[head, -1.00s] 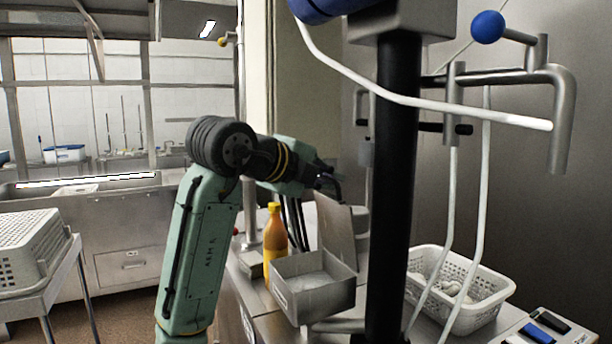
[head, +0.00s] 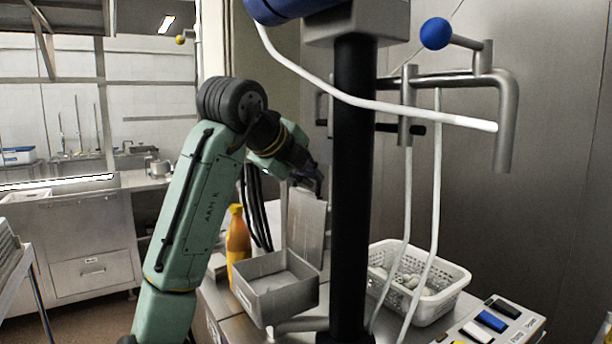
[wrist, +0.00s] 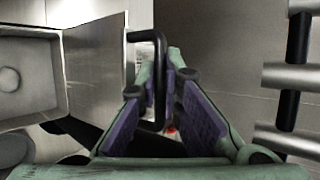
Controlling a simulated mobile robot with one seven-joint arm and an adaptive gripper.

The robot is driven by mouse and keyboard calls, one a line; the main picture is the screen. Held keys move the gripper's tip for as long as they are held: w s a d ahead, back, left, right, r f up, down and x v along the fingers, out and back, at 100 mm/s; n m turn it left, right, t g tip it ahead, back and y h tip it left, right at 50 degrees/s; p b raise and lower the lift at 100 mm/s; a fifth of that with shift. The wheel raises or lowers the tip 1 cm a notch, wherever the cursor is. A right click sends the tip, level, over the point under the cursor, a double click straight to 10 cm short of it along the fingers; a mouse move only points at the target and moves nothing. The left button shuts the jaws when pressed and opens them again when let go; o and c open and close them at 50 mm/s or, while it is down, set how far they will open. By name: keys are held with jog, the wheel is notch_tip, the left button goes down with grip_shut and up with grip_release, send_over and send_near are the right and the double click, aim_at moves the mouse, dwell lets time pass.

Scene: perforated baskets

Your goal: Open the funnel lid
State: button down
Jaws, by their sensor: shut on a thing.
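The funnel (head: 275,305) is a grey metal box with an open top on the steel counter. Its lid (head: 306,228) stands up steeply at the box's right rear edge. In the wrist view the funnel (wrist: 60,98) is at the left, with the lid (wrist: 95,72) beside it. A black bent handle (wrist: 146,36) reaches from the lid between my purple finger pads. My gripper (wrist: 163,85) is shut on this handle. In the head view my gripper (head: 314,182) is at the lid's top edge, and its fingers are small and partly hidden.
An orange bottle (head: 238,248) stands left of the funnel. A black column (head: 352,200) and pale hoses (head: 434,220) stand in front and to the right. A white perforated basket (head: 445,295) with pale items is farther right, near a switch panel (head: 505,325).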

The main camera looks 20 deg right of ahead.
jog(key=c, duration=1.7)
grip_release()
jog(key=v, duration=1.2)
jog(key=shift+r, duration=0.1)
